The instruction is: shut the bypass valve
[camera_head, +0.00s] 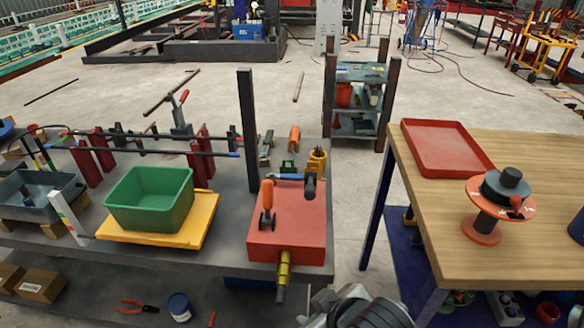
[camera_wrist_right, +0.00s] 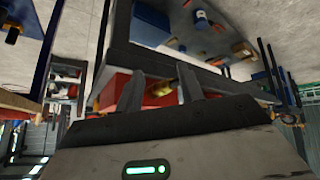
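A red box (camera_head: 286,232) sits at the right end of the grey workbench. A brass valve fitting (camera_head: 285,264) sticks out of its front face. A blue lever (camera_head: 285,177) lies sideways on a dark fitting at the box's back edge, and an orange-handled lever (camera_head: 267,197) stands on its top. I cannot tell which is the bypass valve. My right gripper (camera_wrist_right: 160,74) is open and empty; in the wrist view the red box (camera_wrist_right: 117,90) and the brass fitting (camera_wrist_right: 160,84) appear beyond its fingers. In the head view my right arm is low, right of the box. My left gripper is out of view.
A dark post (camera_head: 248,130) rises behind the box's left side. A green bin (camera_head: 150,198) on a yellow board is farther left. A wooden table (camera_head: 470,215) with a red tray (camera_head: 445,147) and a cable reel (camera_head: 497,205) stands right, across a gap.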

